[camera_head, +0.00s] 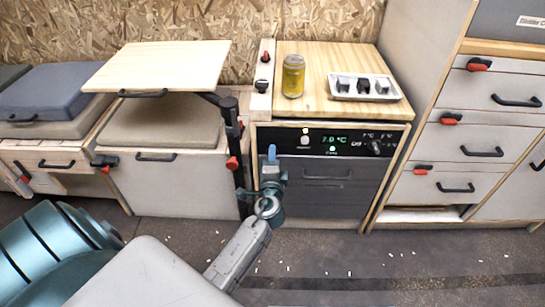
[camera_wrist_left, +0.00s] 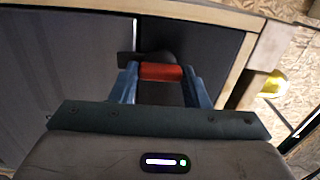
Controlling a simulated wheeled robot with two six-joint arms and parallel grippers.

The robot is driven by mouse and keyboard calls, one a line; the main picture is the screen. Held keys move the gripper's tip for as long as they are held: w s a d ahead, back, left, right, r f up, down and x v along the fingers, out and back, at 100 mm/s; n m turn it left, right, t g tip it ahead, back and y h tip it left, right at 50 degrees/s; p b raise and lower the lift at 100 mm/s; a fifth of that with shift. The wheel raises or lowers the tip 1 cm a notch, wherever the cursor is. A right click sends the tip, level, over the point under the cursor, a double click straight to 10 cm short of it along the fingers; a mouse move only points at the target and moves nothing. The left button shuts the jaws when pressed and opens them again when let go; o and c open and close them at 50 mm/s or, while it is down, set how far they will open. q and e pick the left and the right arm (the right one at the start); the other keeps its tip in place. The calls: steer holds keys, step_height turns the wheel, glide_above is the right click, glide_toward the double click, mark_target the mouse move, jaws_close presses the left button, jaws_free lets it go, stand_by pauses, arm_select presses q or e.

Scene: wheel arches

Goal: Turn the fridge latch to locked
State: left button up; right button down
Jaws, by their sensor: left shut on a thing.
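The fridge (camera_head: 325,195) has a dark front with a lit display (camera_head: 333,139) reading about 7.0 °C, under a wooden top. My left gripper (camera_head: 271,165) is at the upper left of this front. In the left wrist view its two blue fingers (camera_wrist_left: 160,80) are shut on the red part of the fridge latch (camera_wrist_left: 162,72), one finger at each end. A black part of the latch shows just behind the red. In the head view the gripper hides the latch, so its exact angle is hard to tell. My right gripper is not in view.
A black post (camera_head: 237,150) carrying a raised wooden tabletop (camera_head: 160,68) stands close left of my gripper. Drawers (camera_head: 468,135) with red latches are at right.

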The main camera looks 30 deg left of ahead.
arm_select(q)
steer(key=shift+f+m, duration=0.1)
steer(key=shift+m, duration=0.3)
steer(key=o, duration=1)
steer(key=shift+s+d, duration=0.1)
steer(key=v, duration=1)
steer(key=shift+s+d, duration=0.15)
steer(key=shift+s, duration=0.15)
